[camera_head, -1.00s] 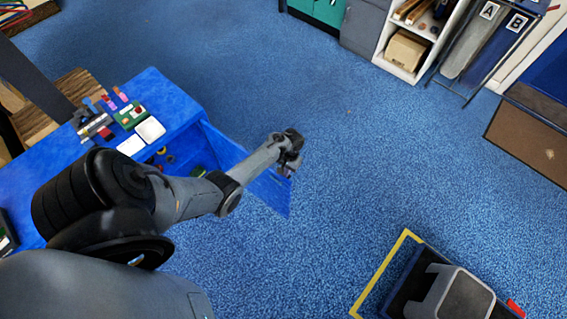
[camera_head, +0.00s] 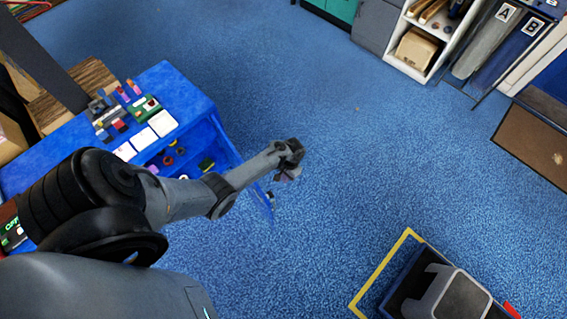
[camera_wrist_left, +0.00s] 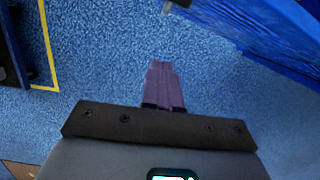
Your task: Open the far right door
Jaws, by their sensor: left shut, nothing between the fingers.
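The blue cabinet (camera_head: 185,92) stands at the left in the head view. Its far right door (camera_head: 228,150) stands open, sticking out from the cabinet's far right corner, partly hidden behind my left arm. A small grey and dark piece, perhaps its handle (camera_head: 270,197), shows near the door's outer edge. My left gripper (camera_head: 289,174) is just beyond that edge, over the floor. In the left wrist view its purplish fingers (camera_wrist_left: 163,85) are shut and empty, apart from a blue panel (camera_wrist_left: 270,28) at upper right. My right gripper is not in view.
Small items and white cards (camera_head: 162,123) lie on the cabinet top, and small objects (camera_head: 172,158) show inside. A grey and black unit (camera_head: 455,295) stands by yellow floor tape (camera_head: 385,268) at lower right. The blue floor between is clear.

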